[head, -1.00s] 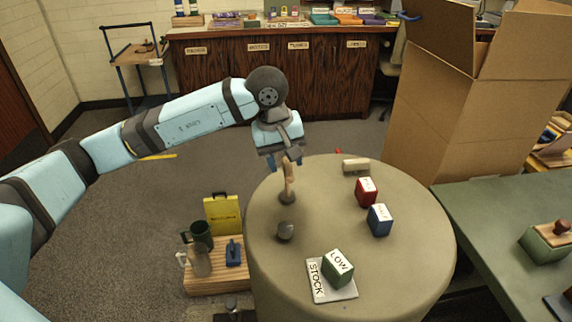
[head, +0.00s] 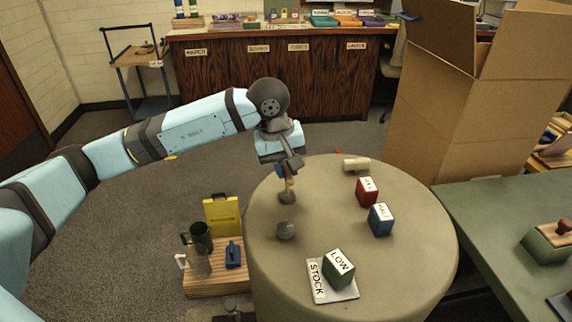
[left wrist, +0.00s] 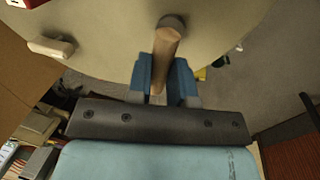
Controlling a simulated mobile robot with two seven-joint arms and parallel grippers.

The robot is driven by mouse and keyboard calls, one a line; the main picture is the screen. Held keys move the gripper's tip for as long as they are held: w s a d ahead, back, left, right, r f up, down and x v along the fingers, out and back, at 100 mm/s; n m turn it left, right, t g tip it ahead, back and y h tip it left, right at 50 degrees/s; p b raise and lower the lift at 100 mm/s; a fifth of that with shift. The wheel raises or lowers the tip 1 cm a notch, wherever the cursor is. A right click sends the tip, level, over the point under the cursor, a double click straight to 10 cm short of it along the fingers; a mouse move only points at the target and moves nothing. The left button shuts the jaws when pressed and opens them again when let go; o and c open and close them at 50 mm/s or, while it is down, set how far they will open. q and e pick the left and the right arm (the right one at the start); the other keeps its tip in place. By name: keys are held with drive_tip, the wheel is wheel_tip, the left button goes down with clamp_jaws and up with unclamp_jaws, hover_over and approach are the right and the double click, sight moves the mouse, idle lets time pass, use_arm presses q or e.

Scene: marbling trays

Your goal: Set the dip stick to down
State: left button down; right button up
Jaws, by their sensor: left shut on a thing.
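The dip stick looks like a pale wooden handle (head: 290,184) standing about upright on a dark round foot (head: 287,197) at the left of the round table (head: 340,215). My left gripper (head: 288,172) is over it, with its fingers shut around the upper part of the handle. In the left wrist view the handle (left wrist: 166,45) runs between the two blue fingers (left wrist: 165,85) and ends in a grey-brown foot at the table. The gripper hides the top of the handle in the head view. My right gripper does not show.
The table's middle is clear.

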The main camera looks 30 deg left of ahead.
sight(284, 171)
use_arm(q)
wheel_tip(284, 171, down, 4)
drive_tip(key=shift+f+b, duration=0.1)
drive_tip(key=shift+b, duration=1)
drive_tip(key=shift+s, duration=0.1)
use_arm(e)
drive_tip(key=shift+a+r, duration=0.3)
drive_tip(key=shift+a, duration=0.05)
use_arm(q)
drive_tip(key=c, duration=1)
unclamp_jaws()
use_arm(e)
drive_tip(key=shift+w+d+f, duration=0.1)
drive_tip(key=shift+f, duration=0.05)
use_arm(q)
drive_tip(key=shift+r, duration=0.2)
drive_tip(key=r, duration=0.4)
drive_tip(key=s+a+r+p, duration=0.1)
drive_tip(key=r, duration=0.4)
drive_tip(key=a+r+p, duration=0.1)
drive_tip(key=r, duration=0.3)
drive_tip(key=shift+s+r, duration=0.2)
drive_tip(key=shift+s, duration=0.05)
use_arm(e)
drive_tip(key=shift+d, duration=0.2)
